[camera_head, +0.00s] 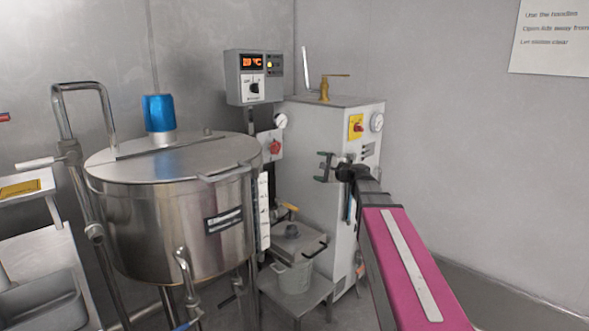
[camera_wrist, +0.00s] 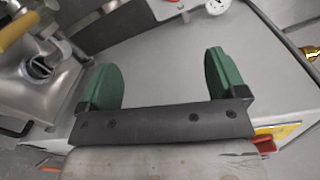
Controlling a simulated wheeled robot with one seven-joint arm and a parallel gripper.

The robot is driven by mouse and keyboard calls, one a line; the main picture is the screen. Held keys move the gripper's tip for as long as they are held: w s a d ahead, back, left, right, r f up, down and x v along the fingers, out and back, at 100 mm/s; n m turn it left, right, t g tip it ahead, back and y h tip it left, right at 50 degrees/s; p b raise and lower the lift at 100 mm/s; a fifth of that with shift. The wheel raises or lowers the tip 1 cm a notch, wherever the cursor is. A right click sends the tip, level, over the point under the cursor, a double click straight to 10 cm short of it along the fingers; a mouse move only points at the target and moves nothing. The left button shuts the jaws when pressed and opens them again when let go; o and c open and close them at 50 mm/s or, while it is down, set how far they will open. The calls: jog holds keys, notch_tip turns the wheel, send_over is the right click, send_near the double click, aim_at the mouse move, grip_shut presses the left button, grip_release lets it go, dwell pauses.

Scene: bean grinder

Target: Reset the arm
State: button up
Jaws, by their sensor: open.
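My gripper (camera_head: 325,167) is at the end of my pink arm, in front of the white cabinet (camera_head: 313,125) in the head view. In the wrist view its two green fingers (camera_wrist: 160,80) stand wide apart with nothing between them. The pale cabinet face (camera_wrist: 165,50) fills much of the view behind the fingers. I cannot tell whether the gripper touches the cabinet; no held object shows.
A steel kettle (camera_head: 165,215) with a blue motor (camera_head: 159,113) stands left. A control box (camera_head: 253,77) reads red digits. A low stand (camera_head: 297,291) carries a lidded metal box (camera_head: 298,246) and a pail (camera_head: 294,277). The right wall (camera_head: 470,150) side is clear.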

jog(key=s+f+n+g+h, duration=0.3)
jog(key=s+f, duration=0.3)
jog(key=f, duration=0.5)
jog(key=s+f+n+g+h, duration=0.25)
jog(key=s+f, duration=0.25)
jog(key=f, duration=0.6)
jog(key=s+d+f+n+g+h, duration=0.3)
jog(key=s+d+f, duration=0.1)
jog(key=s+f, duration=0.3)
jog(key=s+d+f+n+g+h, duration=0.3)
jog(key=s+d+f+h, duration=0.1)
jog(key=s+f, duration=0.3)
jog(key=shift+s+d, duration=0.45)
jog(key=shift+s, duration=0.2)
jog(key=shift+g, duration=0.25)
